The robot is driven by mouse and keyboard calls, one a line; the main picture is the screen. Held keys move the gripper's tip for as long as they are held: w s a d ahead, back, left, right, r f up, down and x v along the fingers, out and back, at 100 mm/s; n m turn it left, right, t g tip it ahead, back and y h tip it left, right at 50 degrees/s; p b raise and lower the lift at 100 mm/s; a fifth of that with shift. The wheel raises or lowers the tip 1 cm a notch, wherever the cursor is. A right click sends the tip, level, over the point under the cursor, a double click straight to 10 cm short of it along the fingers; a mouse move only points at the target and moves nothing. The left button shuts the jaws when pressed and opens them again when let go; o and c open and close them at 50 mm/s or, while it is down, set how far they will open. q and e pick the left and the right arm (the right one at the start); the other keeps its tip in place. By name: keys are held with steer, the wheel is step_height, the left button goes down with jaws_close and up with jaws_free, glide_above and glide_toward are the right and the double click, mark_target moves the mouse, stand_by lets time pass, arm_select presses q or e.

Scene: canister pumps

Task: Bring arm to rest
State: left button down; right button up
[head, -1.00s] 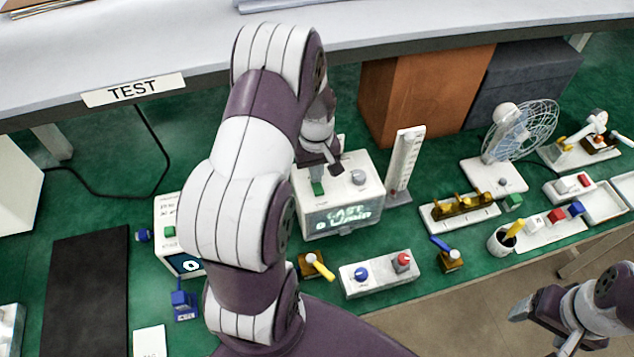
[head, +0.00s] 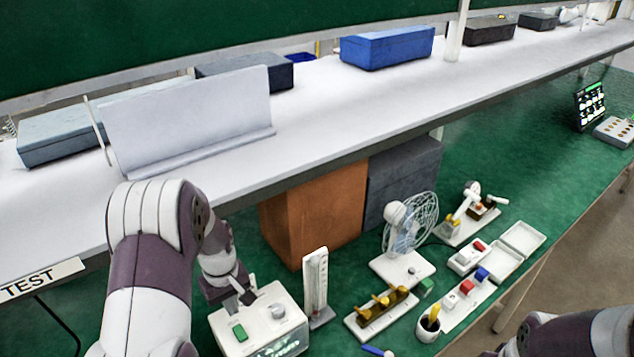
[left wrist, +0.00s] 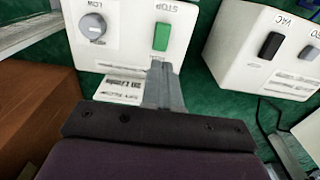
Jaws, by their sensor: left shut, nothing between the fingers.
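My left arm comes in from the left in the head view, and its gripper (head: 246,293) is just over the top of a white box (head: 268,318) with a green button (head: 240,333) and a grey knob (head: 278,311). In the left wrist view the shut fingers (left wrist: 163,85) point toward the green STOP button (left wrist: 162,36), with nothing between them. I cannot tell whether the fingertips touch the box. Part of my right arm (head: 575,335) shows at the lower right; its gripper is mostly cut off.
A white gauge stand (head: 315,285) is close to the right of the box. Behind are an orange-brown box (head: 315,215) and a grey one (head: 403,180) under a white shelf (head: 330,120). A fan (head: 408,230) and small parts stand further right.

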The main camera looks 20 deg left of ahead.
arm_select(q)
steer(key=shift+m, duration=0.3)
steer(key=shift+s+d+f+m, duration=0.1)
steer(key=shift+s+d+m, duration=0.2)
steer(key=shift+s, duration=0.25)
steer(key=shift+s+d+f+m, duration=0.1)
steer(key=shift+s+d+m, duration=0.15)
steer(key=shift+s, duration=0.25)
steer(key=s+d+r+m+b, duration=0.2)
steer(key=s+d+m, duration=0.1)
steer(key=d, duration=0.3)
steer(key=s+d+r+m+t+b, duration=0.1)
steer(key=s+d+r+m+b, duration=0.1)
steer(key=d, duration=0.5)
steer(key=s+r+m, duration=0.1)
steer(key=s+m, duration=0.1)
steer(key=m, duration=0.1)
steer(key=shift+d+m, duration=0.2)
steer(key=shift+m, duration=0.15)
steer(key=shift+s+d+r, duration=0.1)
steer(key=shift+s, duration=0.05)
